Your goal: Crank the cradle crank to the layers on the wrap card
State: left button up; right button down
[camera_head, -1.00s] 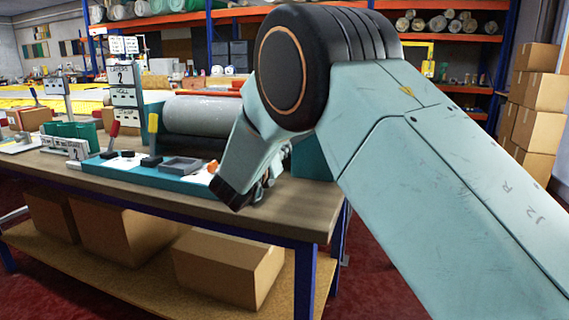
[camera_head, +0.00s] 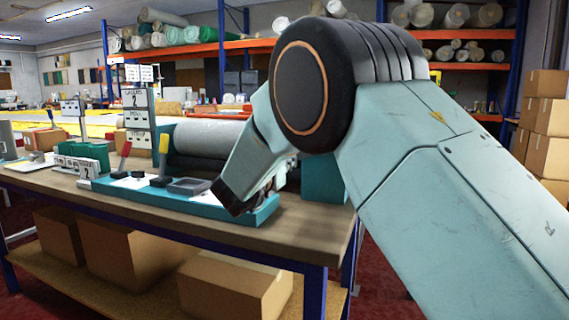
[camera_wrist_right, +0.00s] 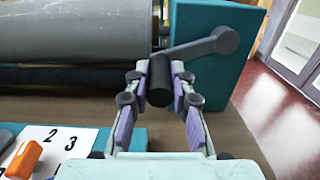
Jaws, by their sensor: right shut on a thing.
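The crank handle, a black cylinder (camera_wrist_right: 159,82), stands between the purple-padded fingers of my right gripper (camera_wrist_right: 160,76), which is shut on it. A grey crank arm (camera_wrist_right: 195,48) runs from there up and right to a round hub beside the teal cradle end (camera_wrist_right: 238,75). In the head view my right gripper (camera_head: 262,196) is at the near right end of the cradle, and the handle is hidden. The grey roll (camera_head: 205,136) lies in the cradle. The wrap card (camera_head: 136,117) stands left of it and reads "LAYERS 2", with "ROLL" below. My left gripper is out of view.
Cardboard boxes (camera_head: 235,285) sit on the lower shelf.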

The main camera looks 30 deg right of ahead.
jog(key=shift+w+r, duration=0.1)
jog(key=shift+r, duration=0.1)
jog(key=c, duration=1.2)
grip_release()
jog(key=shift+a+f, duration=0.1)
jog(key=shift+o, duration=0.3)
notch_tip(320, 180, up, 10)
